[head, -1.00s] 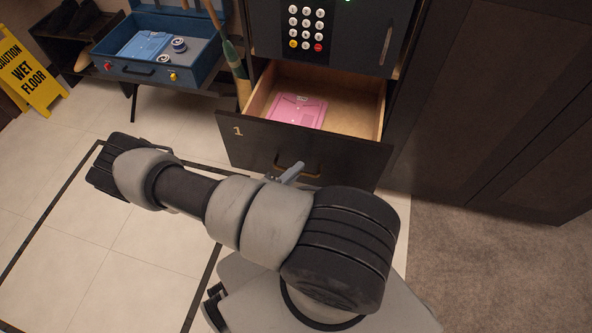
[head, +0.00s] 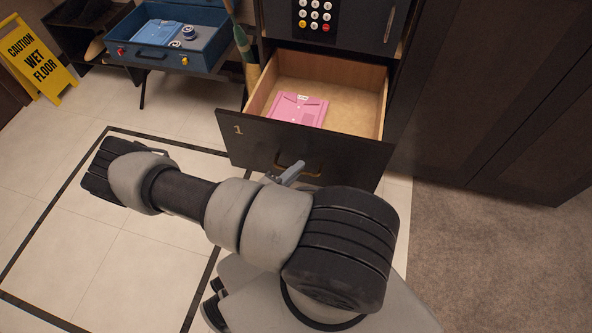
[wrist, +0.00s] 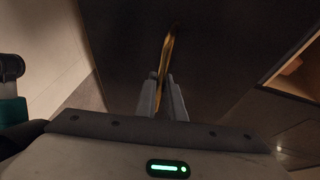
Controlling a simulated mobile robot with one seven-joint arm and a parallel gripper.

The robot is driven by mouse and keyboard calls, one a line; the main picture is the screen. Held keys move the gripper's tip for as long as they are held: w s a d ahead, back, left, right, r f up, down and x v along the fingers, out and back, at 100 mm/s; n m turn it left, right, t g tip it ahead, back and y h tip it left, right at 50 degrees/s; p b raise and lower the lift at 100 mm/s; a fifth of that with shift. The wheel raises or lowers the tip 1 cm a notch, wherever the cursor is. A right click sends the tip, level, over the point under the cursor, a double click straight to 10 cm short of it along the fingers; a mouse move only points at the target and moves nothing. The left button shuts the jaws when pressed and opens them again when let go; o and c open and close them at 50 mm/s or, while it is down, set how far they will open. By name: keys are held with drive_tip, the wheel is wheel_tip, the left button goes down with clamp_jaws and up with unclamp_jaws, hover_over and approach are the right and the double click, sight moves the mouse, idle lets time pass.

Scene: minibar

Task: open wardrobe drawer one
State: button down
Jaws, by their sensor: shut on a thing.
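The wardrobe drawer marked 1 (head: 238,130) is pulled well out, its dark front facing me and its wooden inside showing. A pink folded item (head: 297,109) lies in it. My gripper (head: 285,176) is at the middle of the drawer front, partly hidden by my arm in the head view. It is shut on the drawer's brass handle (head: 312,172). In the wrist view the handle (wrist: 167,52) runs between the two grey fingers (wrist: 163,98) in front of the dark panel.
A safe with a keypad (head: 315,12) sits above the drawer. A blue open case (head: 190,57) on a stand is at the back left, near a yellow wet floor sign (head: 38,60). Dark cabinet doors (head: 500,90) stand right. Tiled floor at left is clear.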

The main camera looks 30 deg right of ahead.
drive_tip(key=shift+w, duration=0.1)
drive_tip(key=c, duration=1.8)
unclamp_jaws()
drive_tip(key=shift+c, duration=0.2)
drive_tip(key=p+v, duration=0.2)
drive_tip(key=v, duration=1.5)
drive_tip(key=shift+a, duration=0.25)
drive_tip(key=shift+r, duration=0.15)
